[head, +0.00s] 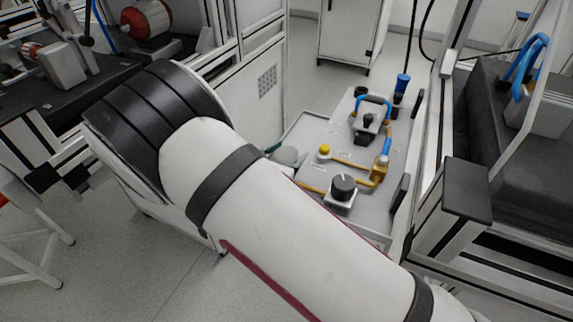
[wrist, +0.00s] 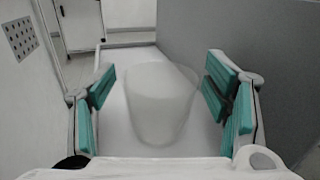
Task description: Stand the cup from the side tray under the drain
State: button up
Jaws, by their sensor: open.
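A pale, translucent cup (wrist: 158,105) is in the middle of the wrist view, over a white tray surface (wrist: 112,130). It looks upright, wider at the top than at the base. My gripper (wrist: 160,95) is open, with teal finger pads on the left and right of the cup and a gap on each side. In the head view my arm hides most of the gripper; only a bit of teal and a pale rounded shape show past it. The drain cannot be told apart with certainty among the brass pipework (head: 378,172).
A grey wall (wrist: 235,45) rises close on the right in the wrist view. A framed bench (head: 470,190) stands at the right.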

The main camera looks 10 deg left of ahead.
jog(key=c, duration=1.2)
jog(key=shift+r, duration=0.1)
